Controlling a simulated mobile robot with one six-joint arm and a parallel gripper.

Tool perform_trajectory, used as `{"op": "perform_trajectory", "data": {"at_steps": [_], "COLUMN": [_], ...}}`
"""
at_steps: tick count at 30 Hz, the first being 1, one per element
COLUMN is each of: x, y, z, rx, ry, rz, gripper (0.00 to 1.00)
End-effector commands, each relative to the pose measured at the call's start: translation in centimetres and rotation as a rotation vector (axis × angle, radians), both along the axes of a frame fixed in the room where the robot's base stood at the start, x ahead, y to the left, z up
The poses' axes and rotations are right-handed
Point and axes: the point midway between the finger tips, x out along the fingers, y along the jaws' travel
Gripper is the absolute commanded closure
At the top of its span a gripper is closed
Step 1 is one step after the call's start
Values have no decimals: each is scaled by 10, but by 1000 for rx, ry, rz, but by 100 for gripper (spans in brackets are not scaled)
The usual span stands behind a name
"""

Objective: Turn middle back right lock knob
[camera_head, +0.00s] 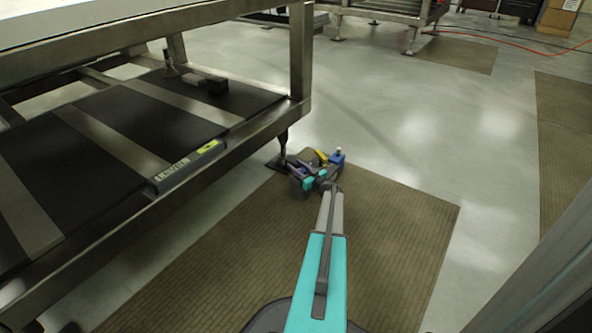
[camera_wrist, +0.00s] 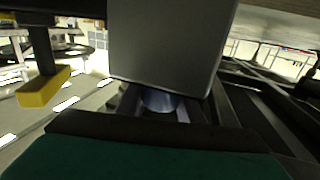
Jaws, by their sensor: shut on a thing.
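My gripper (camera_head: 291,164) is low at the foot of the steel table's near right corner leg (camera_head: 301,55). In the wrist view a square grey post (camera_wrist: 170,40) fills the middle, close to the camera. A blue-grey round piece (camera_wrist: 158,101), which looks like the lock knob, shows under its lower end. The jaws are shut on this piece, with dark bars on both sides of it. Its lower part is hidden behind my wrist. In the head view the knob is too small to make out, and I cannot read its turn angle.
The steel table (camera_head: 230,131) with black panels on its lower shelf stands at left. A brown mat (camera_head: 390,235) lies under my arm. Open grey floor (camera_head: 440,130) lies to the right. Another metal frame (camera_head: 390,12) stands at the back, and a red cable (camera_head: 510,40) crosses the floor.

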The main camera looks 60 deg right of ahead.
Motion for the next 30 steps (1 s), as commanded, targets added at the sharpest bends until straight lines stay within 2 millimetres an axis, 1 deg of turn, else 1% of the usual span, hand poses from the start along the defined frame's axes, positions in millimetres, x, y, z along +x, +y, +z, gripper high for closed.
{"op": "perform_trajectory", "data": {"at_steps": [1,13,14,15,17,26,30], "x": [0,0,0,1,1,0,-4], "y": [5,6,6,6,6,4,4], "z": [1,1,1,1,1,1,2], "rx": [-1,0,0,-1,0,0,0], "ry": [-3,-2,-2,-3,-2,-2,-1], "rz": [12,17,17,17,16,12,11], "gripper": [89,89,63,56,48,48,48]}}
